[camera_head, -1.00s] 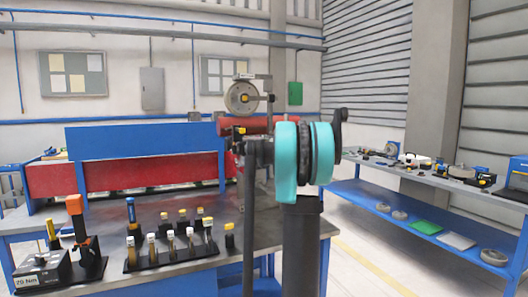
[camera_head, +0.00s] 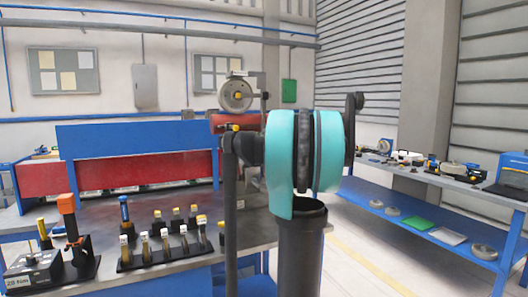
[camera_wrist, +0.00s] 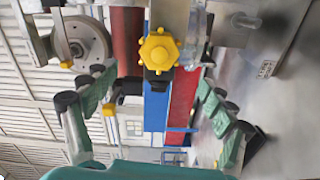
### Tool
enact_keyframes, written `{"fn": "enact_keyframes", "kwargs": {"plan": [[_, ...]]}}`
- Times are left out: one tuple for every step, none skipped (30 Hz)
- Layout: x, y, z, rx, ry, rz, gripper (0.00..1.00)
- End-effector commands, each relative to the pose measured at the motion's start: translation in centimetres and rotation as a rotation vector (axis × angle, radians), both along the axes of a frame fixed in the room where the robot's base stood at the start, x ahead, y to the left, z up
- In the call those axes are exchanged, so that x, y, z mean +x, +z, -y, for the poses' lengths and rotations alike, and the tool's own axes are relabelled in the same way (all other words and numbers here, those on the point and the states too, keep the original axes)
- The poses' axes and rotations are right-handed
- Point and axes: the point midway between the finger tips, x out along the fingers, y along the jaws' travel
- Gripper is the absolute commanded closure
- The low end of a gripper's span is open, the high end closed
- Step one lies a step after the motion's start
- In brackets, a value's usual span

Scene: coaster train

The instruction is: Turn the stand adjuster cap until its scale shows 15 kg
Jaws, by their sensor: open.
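A yellow lobed knob (camera_wrist: 158,50) shows in the wrist view, with a black part just below it in the picture. It also shows small in the head view (camera_head: 236,127), beside the red cylinder. I cannot tell for certain that it is the stand adjuster cap, and I can read no kg scale. My gripper (camera_wrist: 157,80) is open, its green fingers apart on the left and right of the wrist view. The knob appears between and beyond the fingertips, with nothing held. In the head view my own teal and black arm hides the gripper.
A grey wheel (camera_head: 235,95) stands above the red cylinder (camera_head: 225,122). The bench (camera_head: 185,264) carries a rack of yellow-topped pieces (camera_head: 162,250) and an orange-topped tool (camera_head: 68,203) at left. A blue shelf unit (camera_head: 405,225) stands right, with open floor before it.

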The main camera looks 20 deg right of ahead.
Motion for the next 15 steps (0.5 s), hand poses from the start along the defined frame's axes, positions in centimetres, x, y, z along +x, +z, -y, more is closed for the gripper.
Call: {"fn": "enact_keyframes", "kwargs": {"plan": [[-0.38, 0.0, 0.01, 0.0, 0.0, 0.0, 0.16], [-0.51, -0.01, 0.01, 0.0, 0.0, 0.0, 0.16], [-0.62, -0.01, 0.01, 0.0, 0.0, 0.0, 0.16], [-0.67, -0.01, 0.0, 0.0, 0.0, 0.0, 0.16], [-0.7, -0.01, 0.0, 0.0, 0.0, 0.0, 0.16], [-0.72, -0.01, 0.0, 0.0, 0.0, 0.0, 0.16], [-0.72, -0.01, -0.01, 0.0, 0.0, 0.0, 0.16], [-0.71, -0.01, -0.01, 0.0, 0.0, 0.0, 0.16], [-0.7, -0.01, -0.01, 0.0, 0.0, 0.0, 0.16], [-0.7, -0.01, 0.0, 0.0, 0.0, 0.0, 0.16], [-0.7, 0.0, -0.01, 0.0, 0.0, 0.0, 0.16], [-0.7, -0.01, -0.01, 0.0, 0.0, 0.0, 0.16], [-0.7, 0.0, -0.01, 0.003, 0.0, 0.0, 0.16], [-0.71, 0.0, 0.0, 0.01, 0.0, 0.0, 0.16], [-0.73, 0.0, 0.01, 0.028, 0.0, -0.001, 0.16]]}}
